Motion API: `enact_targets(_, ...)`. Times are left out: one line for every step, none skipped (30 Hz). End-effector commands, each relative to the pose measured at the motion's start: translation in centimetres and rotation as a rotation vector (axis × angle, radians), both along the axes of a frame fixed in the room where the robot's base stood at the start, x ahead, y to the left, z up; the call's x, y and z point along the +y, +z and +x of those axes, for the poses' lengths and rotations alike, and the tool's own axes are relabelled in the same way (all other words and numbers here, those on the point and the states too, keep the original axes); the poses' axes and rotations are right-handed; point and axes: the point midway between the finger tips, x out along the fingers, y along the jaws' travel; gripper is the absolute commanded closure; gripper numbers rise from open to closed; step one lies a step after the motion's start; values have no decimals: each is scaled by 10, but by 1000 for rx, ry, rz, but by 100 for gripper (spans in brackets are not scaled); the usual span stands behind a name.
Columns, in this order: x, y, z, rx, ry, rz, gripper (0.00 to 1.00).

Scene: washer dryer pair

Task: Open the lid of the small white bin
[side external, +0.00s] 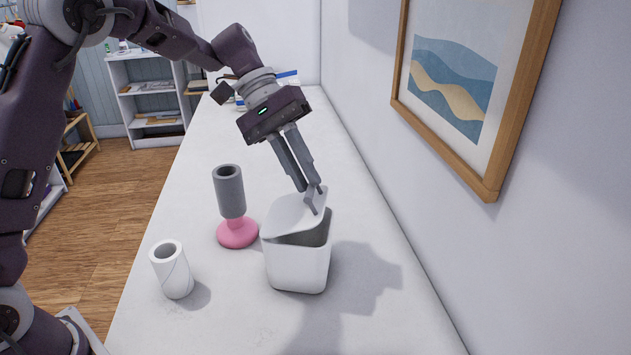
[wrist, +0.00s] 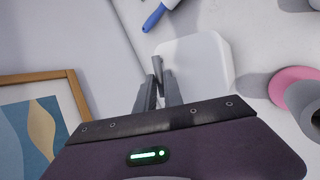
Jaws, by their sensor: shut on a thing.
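The small white bin (side external: 296,265) stands on the white counter, right of the middle. Its white lid (side external: 298,213) is tilted, with a dark gap between it and the bin's rim at the front right. My gripper (side external: 314,197) reaches down from above and is shut on a grey upright tab (side external: 316,200) at the lid's right edge. In the wrist view, the lid (wrist: 200,65) shows from above and the fingertips (wrist: 159,82) close around the tab. The gap and the bin's inside do not show in the wrist view.
A grey cup on a pink base (side external: 238,233) stands just left of the bin. A white cylinder (side external: 173,275) stands at the front left. The wall with a framed picture (side external: 452,85) runs along the right. The counter (side external: 230,320) is clear in front.

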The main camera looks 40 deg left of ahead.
Motion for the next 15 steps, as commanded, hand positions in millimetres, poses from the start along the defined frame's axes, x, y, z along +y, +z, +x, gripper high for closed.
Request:
enact_targets(5, 3, -2, -16, 6, -38, 100)
enact_targets(8, 5, -3, -29, 7, -64, 100)
enact_targets(11, 6, -5, -45, 7, -97, 100)
enact_targets(14, 8, -7, -59, 7, -123, 100)
enact_targets(17, 9, -8, -72, 7, -148, 100)
enact_targets(20, 11, -10, -88, 7, -182, 100)
enact_targets(23, 12, -11, -102, 7, -208, 100)
enact_targets(26, 13, -13, -114, 7, -233, 100)
enact_targets(29, 14, -14, -131, 7, -268, 100)
enact_targets(32, 15, -16, -144, 7, -293, 100)
enact_targets(35, 16, -17, -158, 7, -319, 100)
enact_targets(39, 17, -19, -173, 8, -353, 100)
enact_targets(42, 17, -20, -187, 8, -378, 100)
enact_targets(44, 18, -22, -199, 8, -404, 100)
enact_targets(48, 19, -24, -217, 7, -438, 100)
